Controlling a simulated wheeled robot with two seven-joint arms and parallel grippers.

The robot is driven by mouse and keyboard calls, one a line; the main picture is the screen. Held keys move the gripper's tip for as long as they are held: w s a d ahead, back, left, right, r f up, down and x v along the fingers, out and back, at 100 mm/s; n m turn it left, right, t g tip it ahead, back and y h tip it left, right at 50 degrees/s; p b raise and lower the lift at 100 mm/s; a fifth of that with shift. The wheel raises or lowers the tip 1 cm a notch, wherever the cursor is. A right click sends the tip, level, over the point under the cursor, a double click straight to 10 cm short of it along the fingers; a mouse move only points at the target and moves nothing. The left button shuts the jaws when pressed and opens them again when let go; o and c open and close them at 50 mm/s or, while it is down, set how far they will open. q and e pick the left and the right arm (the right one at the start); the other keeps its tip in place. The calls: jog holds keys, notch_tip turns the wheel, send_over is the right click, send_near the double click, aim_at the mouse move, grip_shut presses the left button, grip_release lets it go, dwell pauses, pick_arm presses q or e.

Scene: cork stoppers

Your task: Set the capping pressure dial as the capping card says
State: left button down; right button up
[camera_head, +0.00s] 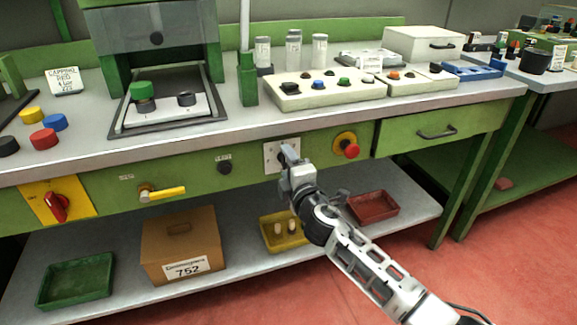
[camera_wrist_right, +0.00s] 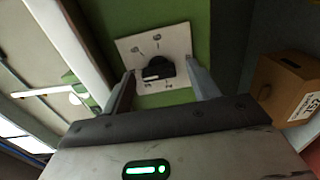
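The capping card (camera_head: 64,81) stands at the back left of the bench; it reads "CAPPING" and "RED", with smaller lines hard to read. The dial's white plate (camera_head: 272,156) is on the green front panel, partly behind my right gripper (camera_head: 284,154). In the right wrist view the black dial (camera_wrist_right: 160,70) sits on this plate with small marks around it, too small to read. A pale mark shows on the dial. My right gripper (camera_wrist_right: 160,72) is open, its fingers apart on either side of the dial; contact cannot be told. My left gripper is out of view.
On the panel are a black knob (camera_head: 224,167), a yellow handle (camera_head: 162,193), a red switch (camera_head: 57,207) and a red button (camera_head: 350,150) close right of the plate. Below are a cardboard box (camera_head: 180,240), a yellow tray (camera_head: 272,243) and a red tray (camera_head: 386,211).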

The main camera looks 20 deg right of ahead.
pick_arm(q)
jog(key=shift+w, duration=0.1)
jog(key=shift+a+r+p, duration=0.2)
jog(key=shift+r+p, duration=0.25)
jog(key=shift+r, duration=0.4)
pick_arm(e)
jog(key=s, duration=1.6)
jog(key=shift+d, duration=0.3)
pick_arm(q)
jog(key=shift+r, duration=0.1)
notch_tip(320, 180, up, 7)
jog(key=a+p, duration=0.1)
jog(key=p, duration=1)
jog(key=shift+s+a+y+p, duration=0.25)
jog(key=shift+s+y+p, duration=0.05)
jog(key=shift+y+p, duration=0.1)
pick_arm(e)
jog(key=s+a+f+m+g+y, duration=0.1)
jog(key=s+a+m+g, duration=0.1)
jog(key=s+m, duration=0.6)
jog(key=s+a+f+m+g+y, duration=0.1)
jog(key=s+a+m+g+y, duration=0.1)
jog(key=s+m+g, duration=0.3)
jog(key=s+a+m, duration=0.1)
jog(key=s+m, duration=0.2)
jog(key=shift+s+a+f, duration=0.15)
jog(key=shift+s+f, duration=0.05)
jog(key=shift+s, duration=0.05)
